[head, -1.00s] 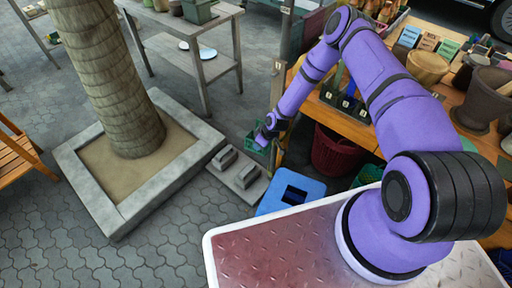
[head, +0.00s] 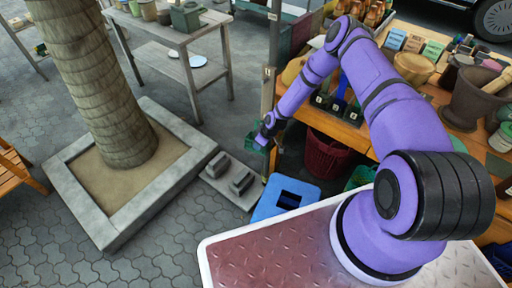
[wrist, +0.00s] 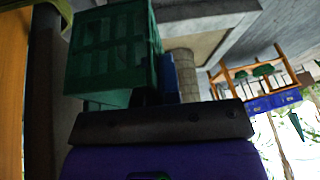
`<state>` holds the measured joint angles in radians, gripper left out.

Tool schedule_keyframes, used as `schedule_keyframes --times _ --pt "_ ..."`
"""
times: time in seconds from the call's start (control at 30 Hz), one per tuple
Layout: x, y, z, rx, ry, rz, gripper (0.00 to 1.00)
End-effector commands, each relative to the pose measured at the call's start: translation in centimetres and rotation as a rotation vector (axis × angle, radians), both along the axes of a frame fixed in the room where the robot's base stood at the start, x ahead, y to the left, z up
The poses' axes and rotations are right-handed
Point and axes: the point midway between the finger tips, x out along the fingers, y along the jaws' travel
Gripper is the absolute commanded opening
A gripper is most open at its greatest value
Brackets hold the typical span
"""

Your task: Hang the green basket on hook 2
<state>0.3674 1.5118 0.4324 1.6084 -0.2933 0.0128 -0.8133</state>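The green basket (head: 256,143) hangs in the air at my gripper (head: 268,130) in the head view, left of the wooden table. In the wrist view the basket (wrist: 112,48) fills the upper left, close against my gripper (wrist: 160,88). The gripper appears shut on the basket's edge, though the fingertips are dark and partly hidden. A wooden post (head: 267,98) stands right by the gripper in the head view. It carries small pale labels, one (head: 268,72) midway and one (head: 272,17) higher. The hooks themselves are too small to make out.
A blue stool (head: 284,198) stands on the paving below the gripper. A dark red basket (head: 326,156) is under the wooden table (head: 340,130). Grey blocks (head: 230,183) lie beside the stone planter (head: 190,165). A grey bench (head: 165,40) stands farther back.

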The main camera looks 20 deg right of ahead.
Motion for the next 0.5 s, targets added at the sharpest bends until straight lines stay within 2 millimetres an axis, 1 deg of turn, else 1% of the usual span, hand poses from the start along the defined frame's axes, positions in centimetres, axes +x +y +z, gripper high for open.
schedule_keyframes --times 0.23,0.5 --pt "0.7 -1.2 -0.1 0.000 -0.001 -0.001 0.00" --pt "1.2 -1.9 -0.7 -0.001 -0.001 0.001 0.00"
